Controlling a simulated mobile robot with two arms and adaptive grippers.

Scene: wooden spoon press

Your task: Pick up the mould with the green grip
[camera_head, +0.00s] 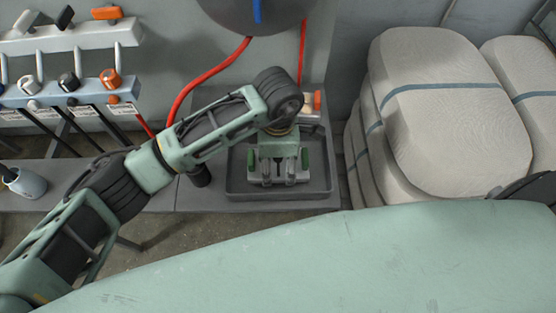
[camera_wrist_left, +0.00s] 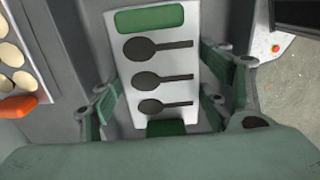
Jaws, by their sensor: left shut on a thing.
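The mould (camera_wrist_left: 150,62) is a pale plate with three dark spoon shapes in the left wrist view. A green pad (camera_wrist_left: 150,19) is at its top end and another green part (camera_wrist_left: 166,127) at its lower end. My left gripper (camera_wrist_left: 165,85) has one finger on each side of the mould and is shut on it. In the head view my left gripper (camera_head: 278,172) points down over the dark tray (camera_head: 235,190). There the gripper hides most of the mould, and I cannot tell whether it touches the tray. My right gripper is not in view.
The tray's raised rim surrounds the gripper. An orange and white part (camera_head: 315,103) stands just behind it. Red hoses (camera_head: 205,72) hang behind the arm. Strapped pale sacks (camera_head: 440,120) are stacked at the right. A rack with coloured handles (camera_head: 70,95) is at the left.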

